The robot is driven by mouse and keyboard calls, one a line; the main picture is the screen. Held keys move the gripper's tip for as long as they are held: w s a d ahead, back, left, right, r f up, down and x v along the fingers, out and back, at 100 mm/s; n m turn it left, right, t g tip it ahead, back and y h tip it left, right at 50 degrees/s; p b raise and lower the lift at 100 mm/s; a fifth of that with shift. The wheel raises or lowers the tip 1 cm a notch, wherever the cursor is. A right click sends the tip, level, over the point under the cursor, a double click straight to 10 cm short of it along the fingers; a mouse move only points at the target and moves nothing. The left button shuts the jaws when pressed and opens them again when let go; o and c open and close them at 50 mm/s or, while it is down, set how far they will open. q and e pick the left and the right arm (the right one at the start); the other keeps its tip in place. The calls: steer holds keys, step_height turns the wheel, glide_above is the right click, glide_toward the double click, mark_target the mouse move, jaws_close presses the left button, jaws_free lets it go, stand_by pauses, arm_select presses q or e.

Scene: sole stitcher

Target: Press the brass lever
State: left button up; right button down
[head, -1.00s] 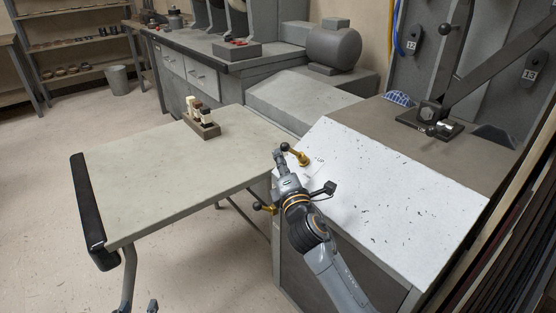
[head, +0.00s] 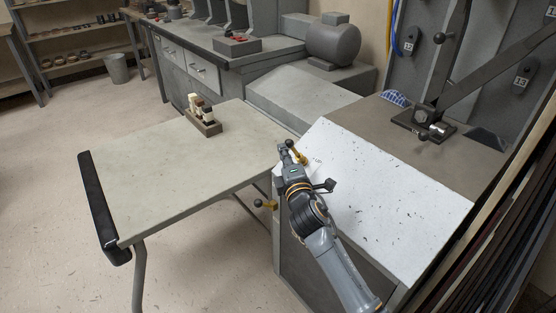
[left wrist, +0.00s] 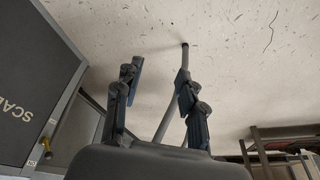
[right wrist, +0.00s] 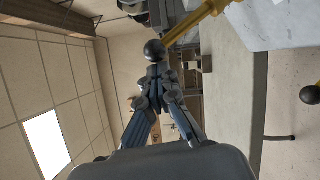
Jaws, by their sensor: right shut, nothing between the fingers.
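A brass lever (head: 299,156) with a black ball end stands at the left edge of the sloped white panel. A second brass lever (head: 270,205) with a black ball sticks out lower, on the cabinet's side. My right gripper (head: 283,150) is shut and empty, with its tips at the upper lever's ball. In the right wrist view the ball of the brass lever (right wrist: 190,24) sits just beyond the closed fingertips (right wrist: 158,70); I cannot tell whether they touch. My left gripper (left wrist: 159,75) is open and empty above the floor, outside the head view.
A grey table (head: 170,165) with a black edge rail stands left of the cabinet and carries a small wooden holder (head: 205,125). A large dark lever arm (head: 460,90) rises behind the white panel (head: 385,190). Dark boards lean at the right.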

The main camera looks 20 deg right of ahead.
steer(key=d+r+p, duration=0.1)
steer(key=p, duration=0.1)
steer(key=d+r+m+p, duration=0.1)
steer(key=p, duration=0.2)
steer(key=shift+w+d+r+g, duration=0.1)
steer(key=shift+w+d+g, duration=0.05)
steer(key=shift+w+g, duration=0.2)
arm_select(q)
steer(key=s+f, duration=0.2)
steer(key=f, duration=0.8)
steer(key=s+f+g, duration=0.1)
steer(key=s+f, duration=0.2)
steer(key=f, duration=0.6)
steer(key=shift+a+f+p, duration=0.25)
steer(key=shift+f+p, duration=0.05)
steer(key=shift+f, duration=0.1)
arm_select(e)
steer(key=shift+w+d+r, duration=0.1)
steer(key=shift+w+d, duration=0.05)
steer(key=shift+d, duration=0.1)
arm_select(q)
steer(key=shift+s, duration=0.1)
arm_select(e)
glide_toward(292, 141)
steer(key=s, duration=0.2)
steer(key=s+r, duration=0.1)
steer(key=shift+s+a, duration=0.2)
steer(key=shift+a, duration=0.2)
